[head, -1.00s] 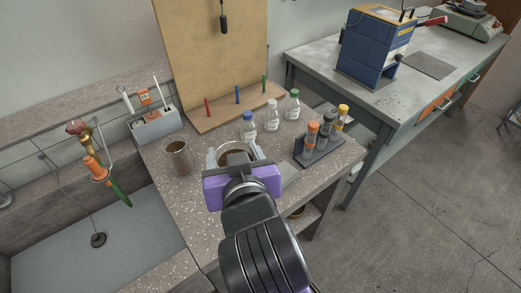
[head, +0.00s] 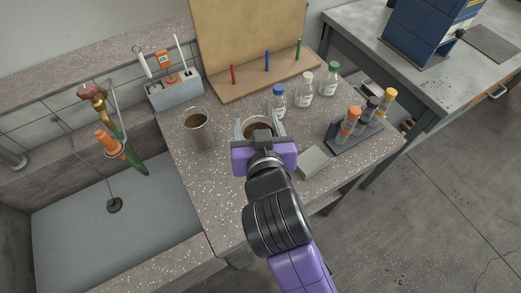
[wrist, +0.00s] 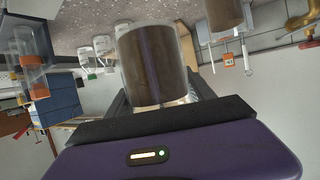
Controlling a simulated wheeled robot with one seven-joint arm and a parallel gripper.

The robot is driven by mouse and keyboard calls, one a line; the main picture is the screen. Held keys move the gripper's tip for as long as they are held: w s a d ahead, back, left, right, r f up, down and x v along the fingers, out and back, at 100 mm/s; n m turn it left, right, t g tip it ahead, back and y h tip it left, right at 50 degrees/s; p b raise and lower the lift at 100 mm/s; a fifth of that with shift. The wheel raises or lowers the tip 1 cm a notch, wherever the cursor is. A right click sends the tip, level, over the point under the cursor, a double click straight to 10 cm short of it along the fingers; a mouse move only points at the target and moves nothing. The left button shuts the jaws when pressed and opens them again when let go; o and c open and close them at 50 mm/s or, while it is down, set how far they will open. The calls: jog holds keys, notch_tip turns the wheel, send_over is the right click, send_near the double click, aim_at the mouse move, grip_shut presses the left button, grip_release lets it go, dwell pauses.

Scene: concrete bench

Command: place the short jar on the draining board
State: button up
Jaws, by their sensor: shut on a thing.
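The short jar (head: 258,130), clear with brown contents, stands between the fingers of my gripper (head: 258,134). My gripper is shut on its sides. In the wrist view, which is upside down, the jar (wrist: 158,68) fills the middle, with dark fingers beside it. I cannot tell whether its base touches the worktop. A taller jar (head: 198,132) with brown contents stands apart to its left. A tan board (head: 262,86) with red, blue and green pegs and an upright back panel stands behind; it looks like the draining board.
Capped bottles (head: 304,92) stand just beyond the held jar. A tube rack (head: 362,130) and a small grey block (head: 313,162) are to the right. A sink (head: 115,225) with a tap (head: 112,120) lies left, with a grey tool holder (head: 175,92) behind. The speckled worktop (head: 215,195) is clear in front.

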notch_tip(320, 180, down, 12)
jog(key=shift+r+b, duration=0.1)
jog(key=shift+b, duration=0.3)
jog(key=o, duration=1.5)
jog(key=b+v, duration=0.1)
jog(key=v, duration=1.1)
jog(key=shift+s, duration=0.1)
